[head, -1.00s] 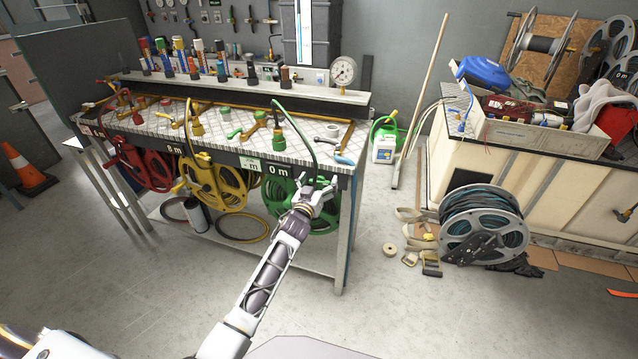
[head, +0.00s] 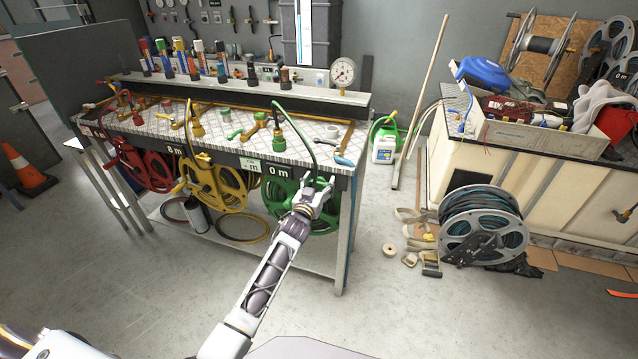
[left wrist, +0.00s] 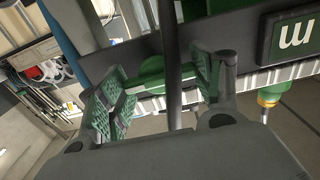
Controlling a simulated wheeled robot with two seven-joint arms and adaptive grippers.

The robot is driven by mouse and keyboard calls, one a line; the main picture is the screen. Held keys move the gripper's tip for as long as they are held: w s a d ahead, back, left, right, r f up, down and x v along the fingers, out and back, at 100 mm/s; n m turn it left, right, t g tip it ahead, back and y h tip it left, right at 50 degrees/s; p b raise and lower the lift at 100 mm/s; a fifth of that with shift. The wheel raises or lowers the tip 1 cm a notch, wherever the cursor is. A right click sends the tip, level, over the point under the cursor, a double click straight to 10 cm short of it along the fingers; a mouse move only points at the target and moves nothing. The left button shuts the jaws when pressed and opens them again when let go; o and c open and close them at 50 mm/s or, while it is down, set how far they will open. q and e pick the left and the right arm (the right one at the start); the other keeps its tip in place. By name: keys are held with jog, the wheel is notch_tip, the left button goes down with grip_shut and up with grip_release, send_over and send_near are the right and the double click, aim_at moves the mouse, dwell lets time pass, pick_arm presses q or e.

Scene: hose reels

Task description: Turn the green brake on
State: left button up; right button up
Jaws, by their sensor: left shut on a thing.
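The green hose reel (head: 283,194) hangs under the front of the bench, below the "0 m" sign. Its green hose (head: 295,121) arches from the bench top down past the front edge. My left gripper (head: 320,186) is at the reel's upper right and covers part of it. In the left wrist view, its fingers (left wrist: 160,90) are around a green part (left wrist: 151,68), which I take for the green brake; a dark hose crosses in front. The fingers look shut on this part, though the contact is mostly hidden. My right gripper is not in view.
A yellow reel (head: 222,188) and a red reel (head: 146,165) hang to the left. The bench top (head: 212,147) carries several taps. A loose cable reel (head: 482,226) stands on the floor at right. The floor before the bench is clear.

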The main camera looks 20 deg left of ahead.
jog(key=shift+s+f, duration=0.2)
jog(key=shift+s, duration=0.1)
pick_arm(q)
jog(key=o, duration=1)
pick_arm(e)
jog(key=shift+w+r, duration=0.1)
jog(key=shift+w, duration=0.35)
pick_arm(q)
jog(key=shift+o, duration=0.2)
jog(key=s, duration=1.2)
jog(key=shift+a, duration=0.2)
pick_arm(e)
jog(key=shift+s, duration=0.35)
pick_arm(q)
jog(key=shift+f, duration=0.1)
